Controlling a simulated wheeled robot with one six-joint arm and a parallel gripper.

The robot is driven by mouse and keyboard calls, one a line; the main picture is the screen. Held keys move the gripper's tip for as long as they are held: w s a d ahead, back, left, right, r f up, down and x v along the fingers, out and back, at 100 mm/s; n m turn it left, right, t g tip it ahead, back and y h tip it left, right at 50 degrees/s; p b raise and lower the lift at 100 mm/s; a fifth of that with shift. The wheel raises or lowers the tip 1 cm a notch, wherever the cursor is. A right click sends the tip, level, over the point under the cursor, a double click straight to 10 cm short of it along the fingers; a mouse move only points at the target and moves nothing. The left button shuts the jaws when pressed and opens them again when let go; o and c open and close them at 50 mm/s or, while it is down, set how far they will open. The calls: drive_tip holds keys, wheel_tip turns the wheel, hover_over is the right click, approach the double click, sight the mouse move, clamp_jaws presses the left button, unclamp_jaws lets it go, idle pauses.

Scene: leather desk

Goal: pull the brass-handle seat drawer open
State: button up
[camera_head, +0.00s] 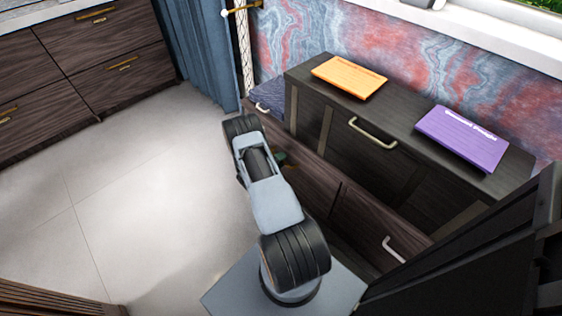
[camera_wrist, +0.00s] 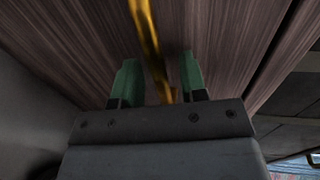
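The brass handle (camera_wrist: 148,35) runs down the wood-grained drawer front (camera_wrist: 85,40) in the wrist view. My gripper (camera_wrist: 160,78) is open, with one green finger on each side of the handle. Gaps show between the handle and both fingers, so it is not gripped. In the head view the brown seat drawer (camera_head: 312,188) is low under the dark cabinet, partly behind my arm. My gripper (camera_head: 280,158) shows there only as a bit of green at its front. The brass handle is hidden in that view. I cannot tell whether the drawer is fully closed.
A neighbouring lower drawer has a silver handle (camera_head: 393,250). The dark cabinet above has a pale handle (camera_head: 372,133) and carries an orange book (camera_head: 348,77) and a purple book (camera_head: 462,138). Wooden drawers (camera_head: 110,55) stand at the upper left. The floor (camera_head: 140,190) left of my arm is clear.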

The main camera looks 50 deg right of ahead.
drive_tip(key=shift+d, duration=0.2)
drive_tip(key=shift+c, duration=0.3)
clamp_jaws()
